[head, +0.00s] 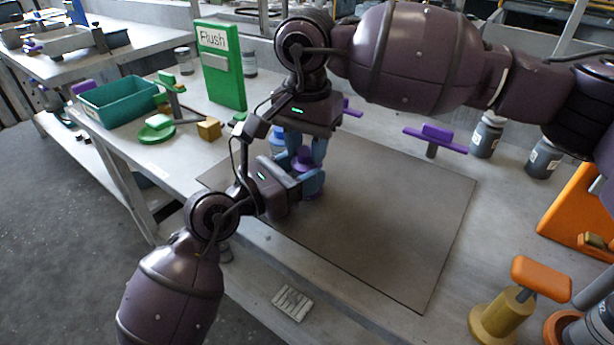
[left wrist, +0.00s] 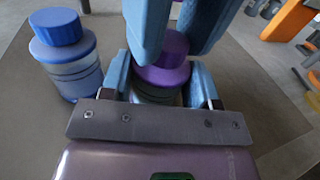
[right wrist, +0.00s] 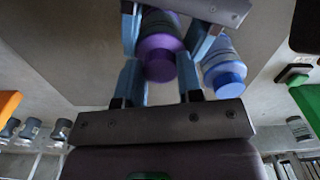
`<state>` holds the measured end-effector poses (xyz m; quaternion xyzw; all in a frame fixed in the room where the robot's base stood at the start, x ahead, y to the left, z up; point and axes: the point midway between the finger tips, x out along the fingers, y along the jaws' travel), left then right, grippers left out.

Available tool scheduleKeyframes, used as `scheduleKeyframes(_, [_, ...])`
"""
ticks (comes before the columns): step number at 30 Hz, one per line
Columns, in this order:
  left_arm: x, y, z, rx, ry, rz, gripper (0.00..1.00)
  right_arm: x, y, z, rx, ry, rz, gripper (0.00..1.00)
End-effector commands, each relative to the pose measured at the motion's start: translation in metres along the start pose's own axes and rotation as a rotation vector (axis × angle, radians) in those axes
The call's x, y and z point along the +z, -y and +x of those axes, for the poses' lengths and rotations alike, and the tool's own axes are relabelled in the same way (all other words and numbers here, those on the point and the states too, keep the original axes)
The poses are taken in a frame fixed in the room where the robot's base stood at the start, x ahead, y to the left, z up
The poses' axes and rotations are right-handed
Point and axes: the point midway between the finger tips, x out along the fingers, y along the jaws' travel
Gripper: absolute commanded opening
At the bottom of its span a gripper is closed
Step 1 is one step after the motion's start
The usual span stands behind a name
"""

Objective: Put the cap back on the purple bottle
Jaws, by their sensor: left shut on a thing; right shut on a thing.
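The purple bottle (left wrist: 155,92) stands on the dark mat (head: 400,220), and my left gripper (head: 308,186) is shut on its body. The purple cap (head: 303,156) sits at the top of the bottle, with my right gripper (head: 306,150) shut on it from above. The cap also shows in the left wrist view (left wrist: 172,46) and in the right wrist view (right wrist: 159,64), between the blue fingers. The fingers hide part of the cap and neck, so I cannot tell whether the cap is fully seated.
A blue bottle with a blue cap (left wrist: 72,62) stands close beside the purple one. The mat's right part is clear.

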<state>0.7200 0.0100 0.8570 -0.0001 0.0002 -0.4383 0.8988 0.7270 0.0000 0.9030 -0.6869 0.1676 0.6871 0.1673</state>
Motion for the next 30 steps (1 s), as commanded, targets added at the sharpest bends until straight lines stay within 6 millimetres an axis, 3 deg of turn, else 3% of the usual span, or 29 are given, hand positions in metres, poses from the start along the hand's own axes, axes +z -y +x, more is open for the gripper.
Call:
scheduleKeyframes(10, [0.000, 0.001, 0.000, -0.002, 0.000, 0.000, 0.00, 0.000, 0.001, 0.000, -0.002, 0.000, 0.041, 0.05])
scheduleKeyframes(11, [0.000, 0.001, 0.000, -0.002, 0.000, 0.000, 0.00, 0.000, 0.001, 0.000, -0.002, 0.000, 0.041, 0.35])
scheduleKeyframes(16, [0.000, 0.001, 0.000, -0.002, 0.000, 0.000, 0.00, 0.000, 0.000, 0.000, -0.002, 0.000, 0.040, 0.59])
scheduleKeyframes(25, [0.000, 0.001, 0.000, -0.001, 0.000, 0.000, 0.00, 0.000, 0.000, -0.002, -0.001, 0.000, 0.040, 0.59])
scheduleKeyframes(30, [0.000, 0.000, 0.000, -0.001, 0.000, 0.000, 0.00, 0.000, 0.000, -0.015, -0.002, 0.000, 0.040, 0.59])
